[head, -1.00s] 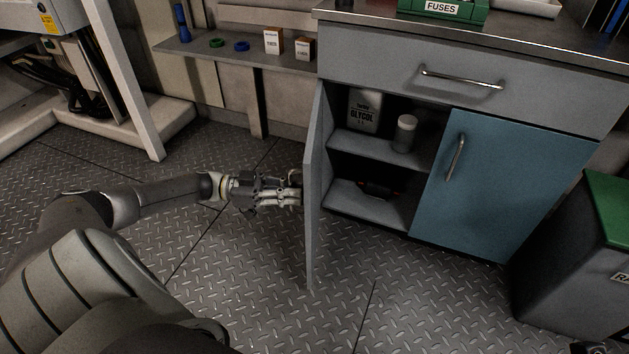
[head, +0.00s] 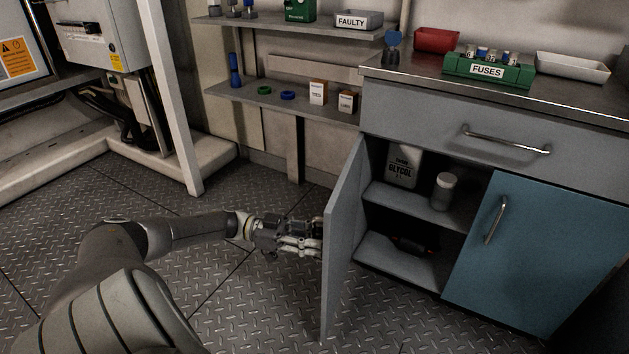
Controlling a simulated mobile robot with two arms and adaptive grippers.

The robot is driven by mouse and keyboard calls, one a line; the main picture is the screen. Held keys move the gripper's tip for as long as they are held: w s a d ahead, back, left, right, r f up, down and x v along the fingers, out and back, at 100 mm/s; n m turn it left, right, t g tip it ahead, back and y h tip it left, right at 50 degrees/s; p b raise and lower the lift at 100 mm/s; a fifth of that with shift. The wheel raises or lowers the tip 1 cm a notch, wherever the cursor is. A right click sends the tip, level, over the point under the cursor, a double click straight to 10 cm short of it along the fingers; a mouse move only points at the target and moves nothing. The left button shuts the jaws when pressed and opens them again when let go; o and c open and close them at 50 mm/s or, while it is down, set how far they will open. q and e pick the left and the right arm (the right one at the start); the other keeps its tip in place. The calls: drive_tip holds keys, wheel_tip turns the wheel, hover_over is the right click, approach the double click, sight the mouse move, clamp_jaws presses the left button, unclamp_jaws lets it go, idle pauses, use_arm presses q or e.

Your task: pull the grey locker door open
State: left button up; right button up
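The grey locker door (head: 342,250) stands wide open on the left side of the cabinet, seen nearly edge-on. My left gripper (head: 318,238) is at the outer face of the door, around mid-height. Its fingertips are partly hidden at the door's edge, and the handle does not show clearly, so I cannot tell whether the fingers are closed on it. Inside the open compartment are a glycol container (head: 403,166), a white-capped jar (head: 443,191) and a dark object (head: 412,245) on the lower shelf. My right gripper is not in view.
A blue door (head: 535,255) with a bar handle is closed at the right. A drawer (head: 480,128) sits above, under a counter with a green fuses box (head: 488,70). A wall shelf (head: 262,97) and a white frame post (head: 172,95) stand at left. The floor before the door is clear.

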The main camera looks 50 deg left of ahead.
use_arm(q)
drive_tip(key=v, duration=1.2)
idle(0.6)
